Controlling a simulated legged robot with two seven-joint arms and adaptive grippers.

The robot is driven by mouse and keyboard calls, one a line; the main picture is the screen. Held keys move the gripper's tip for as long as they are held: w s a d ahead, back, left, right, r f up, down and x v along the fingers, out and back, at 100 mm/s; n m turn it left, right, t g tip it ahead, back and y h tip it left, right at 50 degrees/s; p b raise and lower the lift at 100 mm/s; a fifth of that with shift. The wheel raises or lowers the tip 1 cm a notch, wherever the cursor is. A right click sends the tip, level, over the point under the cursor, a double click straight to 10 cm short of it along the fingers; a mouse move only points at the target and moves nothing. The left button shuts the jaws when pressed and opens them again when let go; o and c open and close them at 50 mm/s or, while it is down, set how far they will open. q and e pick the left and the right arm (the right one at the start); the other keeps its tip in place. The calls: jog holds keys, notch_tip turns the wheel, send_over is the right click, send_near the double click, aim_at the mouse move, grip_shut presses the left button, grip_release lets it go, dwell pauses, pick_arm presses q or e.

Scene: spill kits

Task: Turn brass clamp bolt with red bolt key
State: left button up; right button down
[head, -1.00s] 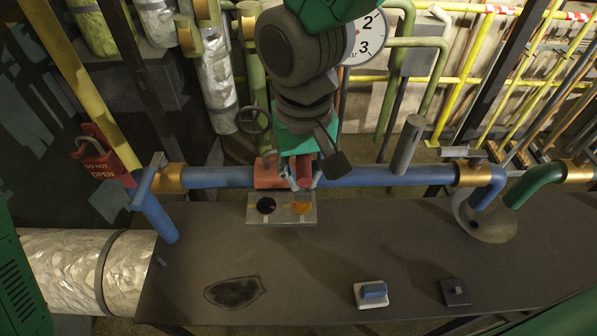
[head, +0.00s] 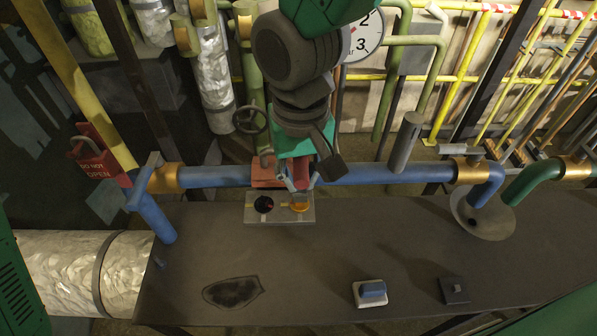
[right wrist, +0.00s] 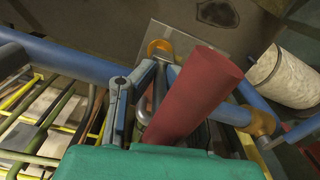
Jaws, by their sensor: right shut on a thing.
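The red bolt key shows as a thick red cylinder (head: 303,172), large in the right wrist view (right wrist: 198,92). My right gripper (head: 300,180) reaches down from the top and is shut on it at the blue pipe. Its grey-blue finger links (right wrist: 122,105) lie beside the key in the wrist view. A red block (head: 268,172) sits on the pipe just left of the gripper. An orange-gold round piece (head: 300,206) shows on a small grey plate (head: 281,219) below; I cannot tell if it is the brass clamp bolt. The key's working end is hidden. My left gripper is not in view.
The blue pipe (head: 390,174) runs across behind the dark bench (head: 330,270). A grey upright cylinder (head: 405,145) stands right of the gripper. A blue block on a white base (head: 371,292) and a small dark block (head: 454,291) lie on the bench. A red lockout tag (head: 92,155) hangs at left.

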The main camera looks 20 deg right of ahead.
jog(key=shift+f+b, duration=0.4)
jog(key=shift+f, duration=0.45)
jog(key=shift+r+n+p, duration=0.1)
jog(key=shift+n+p, duration=0.55)
jog(key=shift+n, duration=0.35)
dwell(0.3)
jog(key=shift+n, duration=0.7)
jog(key=shift+n, duration=0.6)
